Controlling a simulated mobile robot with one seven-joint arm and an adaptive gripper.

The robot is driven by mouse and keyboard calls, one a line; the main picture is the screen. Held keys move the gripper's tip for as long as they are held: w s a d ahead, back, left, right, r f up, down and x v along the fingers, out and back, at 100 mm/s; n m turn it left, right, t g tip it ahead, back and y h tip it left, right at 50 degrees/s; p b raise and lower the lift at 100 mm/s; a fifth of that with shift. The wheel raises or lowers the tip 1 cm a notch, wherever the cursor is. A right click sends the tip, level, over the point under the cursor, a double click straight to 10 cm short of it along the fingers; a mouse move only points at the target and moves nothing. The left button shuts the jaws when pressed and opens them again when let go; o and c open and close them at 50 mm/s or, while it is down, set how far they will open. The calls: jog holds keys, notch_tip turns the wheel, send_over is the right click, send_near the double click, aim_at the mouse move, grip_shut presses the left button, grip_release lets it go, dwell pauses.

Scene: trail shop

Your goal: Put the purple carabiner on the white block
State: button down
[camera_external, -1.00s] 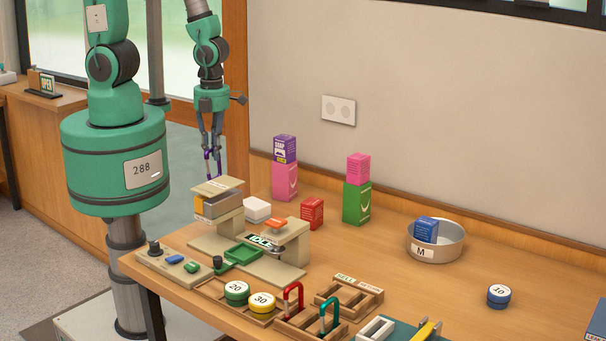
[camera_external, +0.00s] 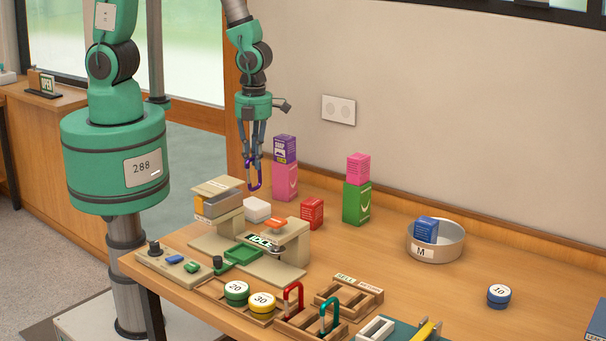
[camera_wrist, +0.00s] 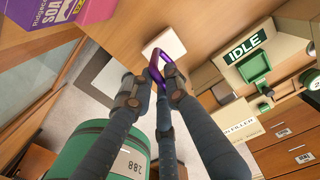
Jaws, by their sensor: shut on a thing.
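The purple carabiner (camera_external: 253,176) hangs from my gripper (camera_external: 254,157), which is shut on it. In the outside view it is in the air above the white block (camera_external: 257,210), which sits on the table behind the beige machine. In the wrist view my gripper (camera_wrist: 156,78) holds the carabiner (camera_wrist: 167,48) between its fingertips. Its loop reaches over the white block (camera_wrist: 163,47), hiding part of it. The carabiner is apart from the block in the outside view.
A beige machine (camera_external: 290,258) with an IDLE sign stands in front of the block. A purple box (camera_external: 285,149) on a pink one (camera_external: 285,181) stands close behind my gripper. A red box (camera_external: 312,213) is to the block's right.

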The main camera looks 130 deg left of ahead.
jog(key=shift+f, duration=1.8)
jog(key=shift+f, duration=0.2)
jog(key=c, duration=1.7)
grip_release()
jog(key=shift+r, duration=0.15)
jog(key=r, duration=1.2)
jog(key=shift+w+r, duration=0.1)
jog(key=shift+w, duration=0.1)
